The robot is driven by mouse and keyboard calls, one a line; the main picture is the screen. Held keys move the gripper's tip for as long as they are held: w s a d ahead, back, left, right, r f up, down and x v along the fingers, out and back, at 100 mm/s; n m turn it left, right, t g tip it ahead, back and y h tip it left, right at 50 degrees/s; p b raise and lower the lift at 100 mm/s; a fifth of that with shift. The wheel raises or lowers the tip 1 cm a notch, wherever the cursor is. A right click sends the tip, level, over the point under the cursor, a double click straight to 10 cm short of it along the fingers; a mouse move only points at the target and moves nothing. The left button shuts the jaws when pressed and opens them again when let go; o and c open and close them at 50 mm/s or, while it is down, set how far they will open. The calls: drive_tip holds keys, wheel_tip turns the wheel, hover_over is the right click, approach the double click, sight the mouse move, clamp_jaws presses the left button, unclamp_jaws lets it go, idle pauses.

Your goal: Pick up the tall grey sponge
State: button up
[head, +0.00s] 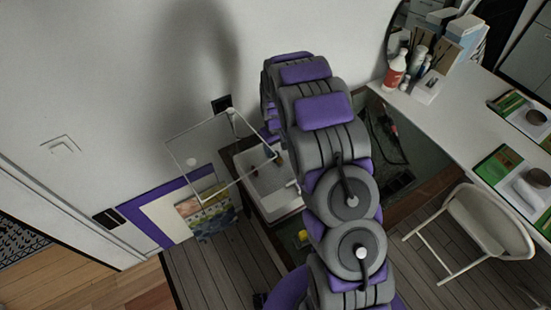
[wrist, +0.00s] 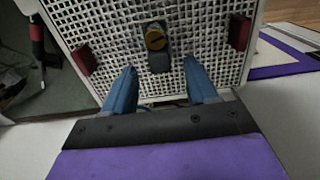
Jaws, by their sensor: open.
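My gripper (wrist: 159,68) shows in the wrist view as two blue fingers, spread apart with nothing held between them. Beyond the fingertips is a small upright dark grey piece (wrist: 159,61) with a round yellow-orange knob (wrist: 156,40) in front of it. I cannot tell whether this piece is the tall grey sponge. No other thing that I can clearly identify as the sponge shows. In the head view my arm rises over a white basin (head: 279,203) and hides part of it; my gripper cannot be made out there.
A white grid panel (wrist: 105,60) with red blocks (wrist: 240,31) at its sides fills the wrist view's background. In the head view, a clear square frame (head: 185,163) stands left of the basin. A white desk (head: 455,128) and chair (head: 487,218) are right; the wooden floor at lower left is clear.

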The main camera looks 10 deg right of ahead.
sight(276, 160)
wheel_tip(276, 160, down, 2)
drive_tip(key=shift+f, duration=0.25)
clamp_jaws()
idle(0.4)
